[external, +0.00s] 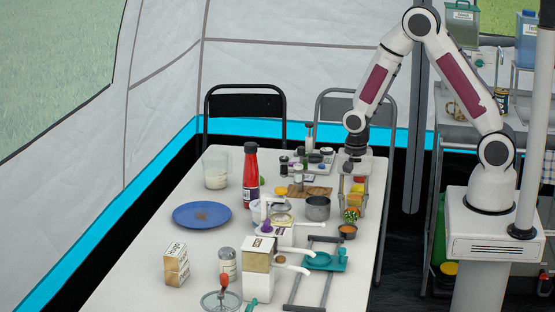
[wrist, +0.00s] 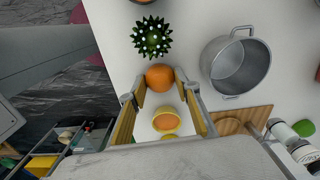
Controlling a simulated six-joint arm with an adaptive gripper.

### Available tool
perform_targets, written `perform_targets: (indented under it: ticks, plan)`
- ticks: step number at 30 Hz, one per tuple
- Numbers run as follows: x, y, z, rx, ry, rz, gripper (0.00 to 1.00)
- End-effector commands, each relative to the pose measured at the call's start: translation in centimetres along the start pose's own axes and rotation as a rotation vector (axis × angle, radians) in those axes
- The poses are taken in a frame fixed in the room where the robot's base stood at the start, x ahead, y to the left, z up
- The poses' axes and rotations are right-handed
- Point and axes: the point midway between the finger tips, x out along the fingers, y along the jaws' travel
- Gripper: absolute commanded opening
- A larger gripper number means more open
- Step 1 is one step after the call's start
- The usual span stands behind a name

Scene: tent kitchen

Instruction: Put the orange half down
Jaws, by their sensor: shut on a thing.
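The orange half (wrist: 160,77) sits between the tips of my gripper (wrist: 161,90) in the wrist view, its rounded orange side showing. Its cut face is hidden. In the external view my gripper (external: 351,208) points down over the right side of the table, with the orange half (external: 355,200) small between its fingers. I cannot tell how far it is above the table top (external: 200,258). A yellow cup-like thing with an orange inside (wrist: 167,122) shows between the fingers, nearer the palm.
A green spiky ball (wrist: 152,37) lies just beyond the fingertips. A grey metal pot (wrist: 240,66) and a wooden board (wrist: 232,121) are to the right. Bare table shows between the ball and the pot.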

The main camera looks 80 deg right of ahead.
Motion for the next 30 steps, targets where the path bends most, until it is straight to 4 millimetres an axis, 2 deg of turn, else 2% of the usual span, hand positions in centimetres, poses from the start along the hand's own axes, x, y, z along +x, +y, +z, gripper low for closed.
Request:
perform_targets:
  ticks: [3,4,6,20,30]
  plan:
    - [0.2,0.0,0.0,0.0,0.0,0.001,0.14]
    - [0.3,0.0,0.0,0.0,0.0,0.001,0.34]
    - [0.2,0.0,0.0,0.0,0.0,0.0,0.48]
    - [0.1,0.0,0.0,0.0,0.0,0.0,0.48]
    - [-2.1,-0.1,0.0,0.0,0.001,-0.003,0.48]
